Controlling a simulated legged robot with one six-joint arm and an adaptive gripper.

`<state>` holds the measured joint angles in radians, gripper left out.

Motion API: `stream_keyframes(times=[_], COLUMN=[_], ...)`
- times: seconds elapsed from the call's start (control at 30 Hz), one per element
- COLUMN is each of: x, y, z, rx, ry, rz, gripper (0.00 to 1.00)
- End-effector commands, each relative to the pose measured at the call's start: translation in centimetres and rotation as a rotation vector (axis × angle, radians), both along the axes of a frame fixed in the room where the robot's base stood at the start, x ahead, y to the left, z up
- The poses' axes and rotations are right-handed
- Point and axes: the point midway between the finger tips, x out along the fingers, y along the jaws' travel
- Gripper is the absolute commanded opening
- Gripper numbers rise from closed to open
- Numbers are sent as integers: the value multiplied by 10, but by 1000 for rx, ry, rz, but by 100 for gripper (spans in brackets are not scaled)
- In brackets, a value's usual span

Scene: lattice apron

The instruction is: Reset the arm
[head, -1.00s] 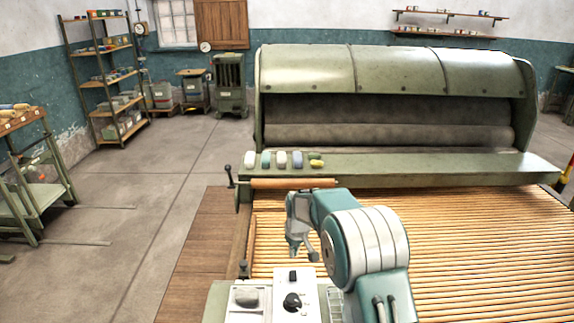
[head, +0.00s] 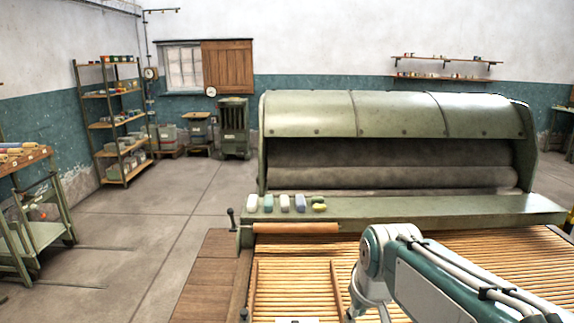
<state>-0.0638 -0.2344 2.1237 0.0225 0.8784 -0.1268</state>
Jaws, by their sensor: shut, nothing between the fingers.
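My arm reaches in from the lower right of the head view, as a teal and white link with pipes along it. It ends in a rounded teal and white wrist joint. My gripper (head: 354,309) hangs below this joint, at the bottom edge of the picture and partly cut off. It is shut and I see nothing held in it. It shows in front of the wooden slatted bed (head: 295,275); its height above the slats cannot be told.
A green machine hood (head: 395,114) with dark rollers (head: 390,153) stands behind the bed. Several small coloured pieces (head: 285,203) lie on its ledge (head: 440,207). A wooden roller (head: 296,228) lies before the ledge. Shelves (head: 118,125) and a trolley (head: 38,223) stand left; the floor (head: 150,225) between is clear.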

Motion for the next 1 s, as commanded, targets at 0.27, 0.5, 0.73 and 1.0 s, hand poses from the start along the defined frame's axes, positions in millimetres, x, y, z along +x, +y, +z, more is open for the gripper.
stream_keyframes(times=[0.27, 0.5, 0.73, 1.0], x=[-87, -136, -144, -144], y=[-18, -26, -27, -27], z=[5, -8, -12, -12], rx=[19, 32, 36, 36], ry=[-69, -110, -116, -116], rz=[-100, -162, -175, -175], gripper=[0, 0, 0, 0])
